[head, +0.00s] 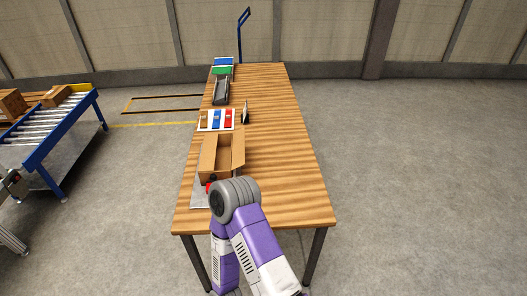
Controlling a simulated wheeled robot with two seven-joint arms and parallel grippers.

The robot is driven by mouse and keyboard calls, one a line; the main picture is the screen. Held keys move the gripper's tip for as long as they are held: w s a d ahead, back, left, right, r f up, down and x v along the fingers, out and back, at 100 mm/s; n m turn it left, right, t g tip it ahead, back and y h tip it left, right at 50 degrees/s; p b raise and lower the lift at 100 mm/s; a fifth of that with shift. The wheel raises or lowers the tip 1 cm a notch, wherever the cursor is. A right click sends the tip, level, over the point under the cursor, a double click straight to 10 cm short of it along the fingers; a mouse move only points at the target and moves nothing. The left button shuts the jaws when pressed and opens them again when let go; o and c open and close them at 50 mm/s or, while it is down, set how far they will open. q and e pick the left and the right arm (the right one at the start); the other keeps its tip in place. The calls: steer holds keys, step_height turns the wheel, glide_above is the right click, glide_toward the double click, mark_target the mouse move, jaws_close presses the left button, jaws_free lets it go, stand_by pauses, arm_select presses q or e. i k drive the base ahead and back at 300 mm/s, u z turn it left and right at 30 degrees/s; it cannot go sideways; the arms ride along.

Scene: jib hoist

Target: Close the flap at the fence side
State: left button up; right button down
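An open cardboard box (208,158) stands near the front left of the wooden table. Its inside shows from above. A flap (239,150) on its right side stands up and leans outward. The other flaps are too small to tell apart surely. One of my purple and white arms (262,240) rises from the bottom, its grey joint (236,198) in front of the box's near end and hiding part of it. Neither gripper can be made out. A small red and black item (209,184) shows beside the joint, partly hidden.
The wooden table (280,150) is clear along its right half. A roller conveyor (45,125) stands left.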

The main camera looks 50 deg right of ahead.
mark_target(238, 153)
steer(key=z, duration=1.45)
